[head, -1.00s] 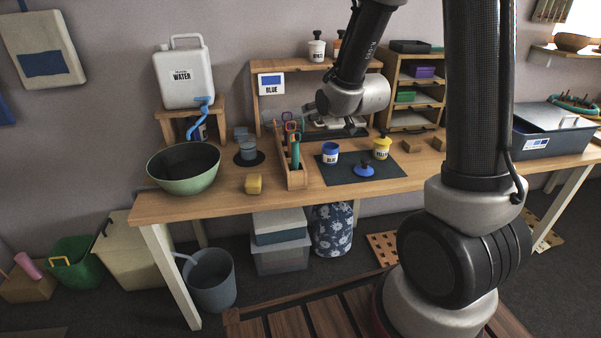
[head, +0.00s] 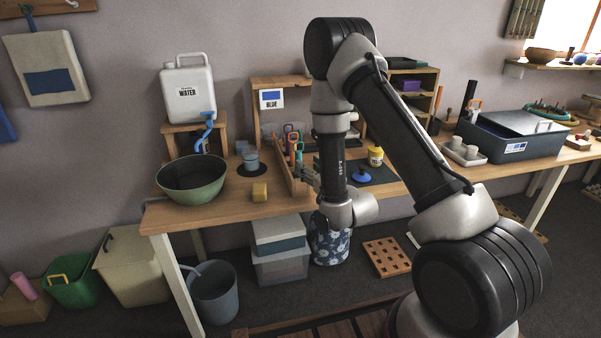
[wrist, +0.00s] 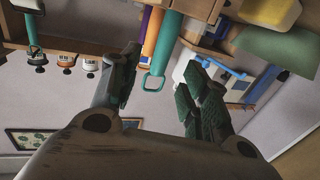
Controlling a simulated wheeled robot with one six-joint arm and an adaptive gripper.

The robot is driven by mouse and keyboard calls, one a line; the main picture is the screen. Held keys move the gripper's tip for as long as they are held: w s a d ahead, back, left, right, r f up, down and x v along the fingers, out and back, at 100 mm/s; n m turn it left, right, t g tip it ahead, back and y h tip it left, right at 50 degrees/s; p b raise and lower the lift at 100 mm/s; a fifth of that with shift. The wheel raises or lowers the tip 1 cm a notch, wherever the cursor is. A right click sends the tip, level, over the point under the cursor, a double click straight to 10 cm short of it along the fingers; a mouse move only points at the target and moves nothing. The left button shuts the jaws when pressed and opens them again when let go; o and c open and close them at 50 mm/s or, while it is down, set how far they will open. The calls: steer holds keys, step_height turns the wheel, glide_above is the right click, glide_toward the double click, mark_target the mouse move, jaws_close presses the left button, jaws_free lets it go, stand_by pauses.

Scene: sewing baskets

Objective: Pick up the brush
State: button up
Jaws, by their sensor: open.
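Several loop-handled tools stand in a long wooden rack (head: 293,181) on the bench, one with a teal handle (head: 299,151), one orange (head: 293,140). I cannot tell from their handles which is the brush. My gripper (head: 309,176) is at the rack's right side, partly hidden by my arm in the head view. In the wrist view, which looks upside down, my gripper (wrist: 160,64) is open and empty. The teal handle (wrist: 163,45) shows between its fingers, apart from both. An orange handle (wrist: 151,32) and a purple handle (wrist: 142,24) stand beside it.
A green bowl (head: 192,187), a yellow block (head: 260,192) and a water container (head: 188,94) with a blue tap are left of the rack. A blue stopper (head: 361,174) and a yellow pot (head: 376,156) are to the right, near my arm. Bench front is clear.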

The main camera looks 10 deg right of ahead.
mark_target(300, 159)
steer(key=x, duration=0.7)
steer(key=shift+w+a, duration=0.15)
steer(key=shift+w, duration=0.1)
steer(key=c, duration=1)
